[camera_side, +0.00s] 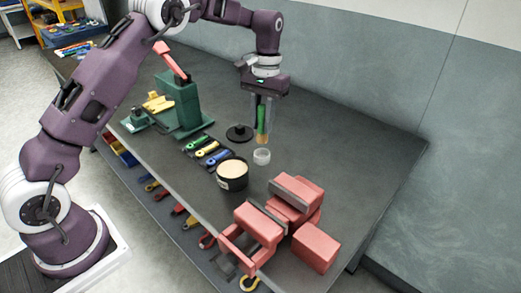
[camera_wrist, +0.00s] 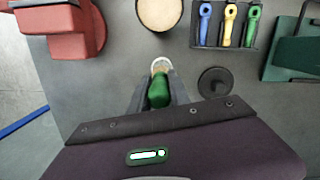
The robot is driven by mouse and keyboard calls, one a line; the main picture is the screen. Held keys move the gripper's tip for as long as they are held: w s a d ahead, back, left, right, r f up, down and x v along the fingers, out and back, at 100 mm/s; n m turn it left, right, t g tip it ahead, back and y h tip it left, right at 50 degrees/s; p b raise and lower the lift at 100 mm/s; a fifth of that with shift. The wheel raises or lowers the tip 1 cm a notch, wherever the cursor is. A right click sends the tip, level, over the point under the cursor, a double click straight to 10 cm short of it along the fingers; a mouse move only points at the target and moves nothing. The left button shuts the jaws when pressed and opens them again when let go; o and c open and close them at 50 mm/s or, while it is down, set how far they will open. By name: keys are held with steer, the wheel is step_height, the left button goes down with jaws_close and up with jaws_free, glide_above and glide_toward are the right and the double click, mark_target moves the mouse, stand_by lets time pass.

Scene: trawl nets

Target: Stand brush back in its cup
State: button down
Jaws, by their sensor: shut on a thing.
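My gripper is shut on the green handle, which also shows in the wrist view (camera_wrist: 158,93) between the fingers (camera_wrist: 156,88).
Several coloured tools lie in a tray (camera_wrist: 226,42). A green press (camera_side: 178,101) stands left; a red vise (camera_side: 258,224) stands at front right. The bench right of the cup is clear.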

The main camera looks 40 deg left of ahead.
mark_target(264, 106)
step_height(264, 106, down, 7)
steer(key=shift+r, duration=0.2)
steer(key=c, duration=1.2)
jaws_free()
steer(key=shift+f, duration=0.1)
steer(key=r, duration=0.4)
steer(key=w+r, duration=0.1)
steer(key=r, duration=0.7)
steer(key=shift+w+a+r, duration=0.15)
steer(key=shift+a+r, duration=0.05)
